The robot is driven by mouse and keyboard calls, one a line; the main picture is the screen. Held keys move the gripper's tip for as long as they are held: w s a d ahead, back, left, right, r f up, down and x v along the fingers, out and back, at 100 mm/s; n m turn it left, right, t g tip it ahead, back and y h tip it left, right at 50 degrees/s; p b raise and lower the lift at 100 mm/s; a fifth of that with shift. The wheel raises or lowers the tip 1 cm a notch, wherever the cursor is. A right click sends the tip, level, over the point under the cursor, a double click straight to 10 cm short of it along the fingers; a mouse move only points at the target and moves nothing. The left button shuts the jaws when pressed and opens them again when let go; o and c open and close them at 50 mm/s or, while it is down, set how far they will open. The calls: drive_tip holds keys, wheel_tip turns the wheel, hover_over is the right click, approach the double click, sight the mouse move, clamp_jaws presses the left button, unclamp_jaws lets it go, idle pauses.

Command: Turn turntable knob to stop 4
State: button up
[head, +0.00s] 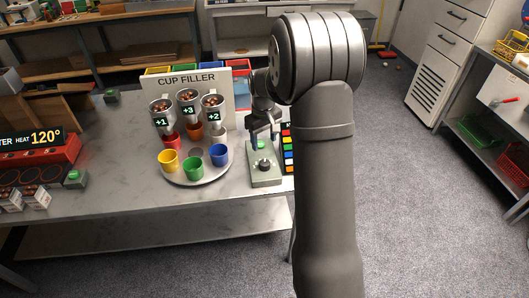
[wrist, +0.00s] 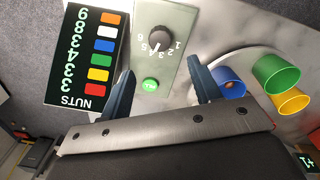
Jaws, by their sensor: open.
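The round dark turntable knob (wrist: 159,37) sits on a grey-green control box (head: 265,179), with printed stop numbers around it that look upside down in the wrist view. I cannot tell which number it points to. A green button (wrist: 150,84) is on the same panel. My gripper (head: 264,141) hangs above the box in the head view. In the wrist view my gripper (wrist: 160,67) has its two blue fingers apart and nothing between them, and the knob lies beyond the fingertips. The turntable (head: 190,179) to the left carries several coloured cups, including yellow (head: 169,162), green (head: 192,168) and blue (head: 220,155).
The CUP FILLER panel (head: 218,90) and its nut funnels (head: 188,104) stand behind the turntable. A black NUTS chart (wrist: 84,55) lies beside the control box. A red heater (head: 45,160) is at the far left. The table's front middle is clear.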

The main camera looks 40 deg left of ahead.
wheel_tip(320, 180, up, 7)
hover_over(265, 162)
drive_tip(key=shift+s+a, duration=0.1)
drive_tip(key=shift+s, duration=0.15)
wheel_tip(265, 162, down, 17)
drive_tip(key=shift+w+f, duration=0.15)
drive_tip(key=shift+f, duration=0.05)
idle(0.6)
